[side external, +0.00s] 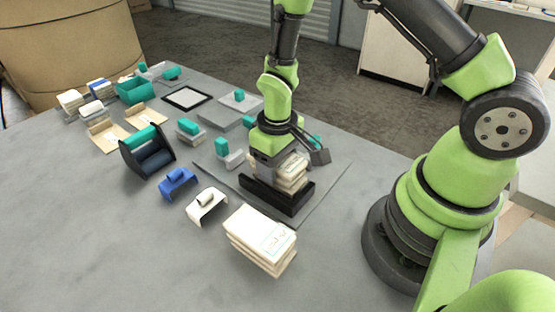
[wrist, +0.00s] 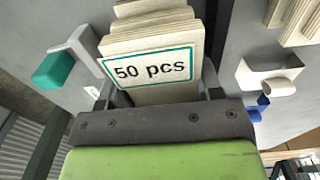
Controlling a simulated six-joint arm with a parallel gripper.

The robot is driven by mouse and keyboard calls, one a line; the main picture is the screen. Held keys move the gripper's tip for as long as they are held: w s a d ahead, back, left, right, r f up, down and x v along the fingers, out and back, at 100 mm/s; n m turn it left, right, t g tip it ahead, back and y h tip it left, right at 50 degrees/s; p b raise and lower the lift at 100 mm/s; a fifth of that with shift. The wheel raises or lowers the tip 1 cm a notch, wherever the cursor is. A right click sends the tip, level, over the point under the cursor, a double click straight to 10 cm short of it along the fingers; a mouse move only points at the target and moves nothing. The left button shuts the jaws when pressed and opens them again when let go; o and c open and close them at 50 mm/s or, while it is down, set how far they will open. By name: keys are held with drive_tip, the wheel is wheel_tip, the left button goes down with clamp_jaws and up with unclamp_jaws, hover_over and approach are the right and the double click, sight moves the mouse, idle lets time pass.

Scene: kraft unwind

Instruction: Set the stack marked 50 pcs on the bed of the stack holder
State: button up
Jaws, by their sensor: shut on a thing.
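The stack marked 50 pcs (wrist: 152,70) is a pile of cream kraft sheets with a green-bordered label facing my wrist camera. My gripper (wrist: 158,98) is shut on it, with a finger on each side. In the side external view my gripper (side external: 268,160) points down, with the stack (side external: 291,172) showing at its right. A black holder (side external: 279,203) with a low front wall lies directly below, and I take it for the stack holder. The stack's lower edge is hidden by that wall, so I cannot tell whether it touches the bed.
Another cream stack (side external: 262,238) stands at the front. A white bracket (side external: 207,205), a blue bracket (side external: 178,182) and a black roller stand (side external: 147,152) are to the left. Teal-handled blocks (side external: 190,130) and a black frame (side external: 187,98) lie behind. The left front table is clear.

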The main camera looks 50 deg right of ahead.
drive_tip(key=shift+f, duration=0.5)
idle(0.4)
drive_tip(key=o, duration=1.1)
drive_tip(key=shift+r, duration=0.85)
drive_tip(key=shift+o, duration=0.7)
drive_tip(key=shift+r, duration=3.2)
